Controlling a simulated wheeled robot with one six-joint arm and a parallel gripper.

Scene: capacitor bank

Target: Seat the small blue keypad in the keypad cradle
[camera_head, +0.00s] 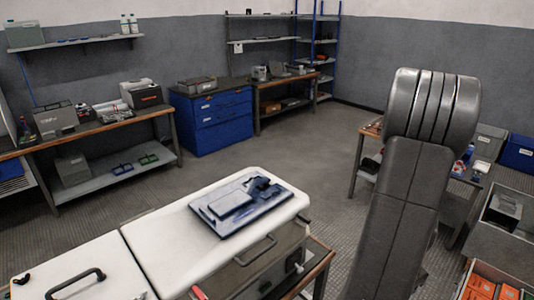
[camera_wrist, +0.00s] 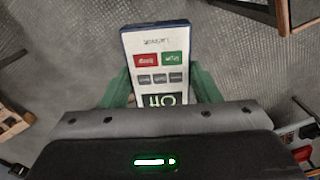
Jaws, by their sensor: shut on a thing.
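The small blue keypad (camera_wrist: 155,55) is in the wrist view, with a blue edge and a pale face. It has red, green and grey buttons and a dark display with bright green characters. My gripper (camera_wrist: 163,86) is shut on it, with a green finger on each side. The keypad's near end is hidden behind the gripper body. In the head view a blue board (camera_head: 223,229) lies on a white cabinet top and bears a pale raised block and a dark blue part. I cannot tell whether the keypad cradle is on it. My gripper is out of the head view.
The white cabinet top (camera_head: 165,245) has a black handle (camera_head: 75,283) at its left. A blue drawer cabinet (camera_head: 212,122) and loaded workbenches line the back. Grey bins (camera_head: 500,215) stand at the right. Open floor (camera_head: 290,160) lies between. The wrist view shows floor beyond the keypad.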

